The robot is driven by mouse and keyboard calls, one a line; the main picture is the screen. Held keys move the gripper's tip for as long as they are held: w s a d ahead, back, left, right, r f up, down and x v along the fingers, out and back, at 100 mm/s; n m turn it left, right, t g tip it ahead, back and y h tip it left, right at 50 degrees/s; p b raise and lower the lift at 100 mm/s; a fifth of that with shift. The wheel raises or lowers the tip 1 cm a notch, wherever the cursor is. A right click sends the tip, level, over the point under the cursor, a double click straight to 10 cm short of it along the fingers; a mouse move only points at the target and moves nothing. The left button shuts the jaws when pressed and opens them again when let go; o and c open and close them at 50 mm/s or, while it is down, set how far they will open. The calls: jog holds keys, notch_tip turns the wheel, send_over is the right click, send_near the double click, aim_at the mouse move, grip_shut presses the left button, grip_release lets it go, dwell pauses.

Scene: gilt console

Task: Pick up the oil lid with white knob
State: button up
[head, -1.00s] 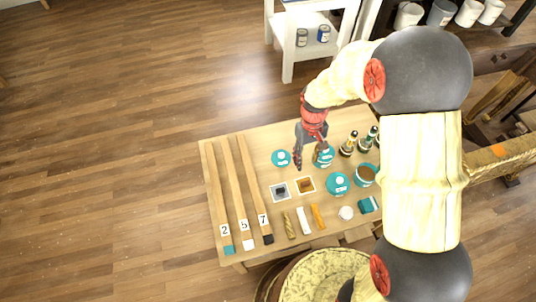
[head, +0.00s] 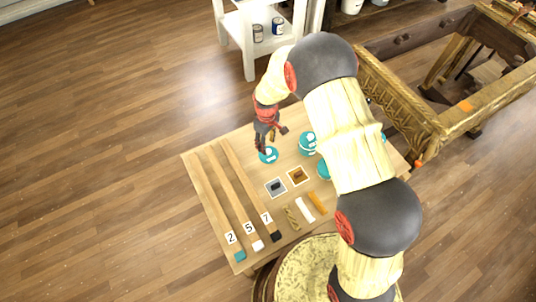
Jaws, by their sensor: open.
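A small round teal lid with a pale knob (head: 268,155) lies on the wooden table, left of the other teal items. My gripper (head: 271,141) is open and empty, with its fingers spread just above this lid. One fingertip overlaps the lid's upper left edge in the picture; I cannot tell whether it touches. A larger teal-and-white round item (head: 308,143) sits to the right. Another teal item (head: 324,170) is partly hidden by my arm. Labels are too small to read, so I cannot tell which lid is the oil one.
A white shelf (head: 246,42) stands behind. A gilt console (head: 405,105) is at right. My arm hides the table's right side.

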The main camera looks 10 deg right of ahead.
aim_at(268, 150)
jog(key=f, duration=0.1)
jog(key=f+b, duration=0.1)
jog(key=f, duration=0.3)
jog(key=shift+s+d+b, duration=0.1)
jog(key=shift+d+b, duration=0.2)
jog(key=shift+b, duration=0.1)
jog(key=shift+r, duration=0.1)
jog(key=shift+c, duration=0.4)
grip_shut()
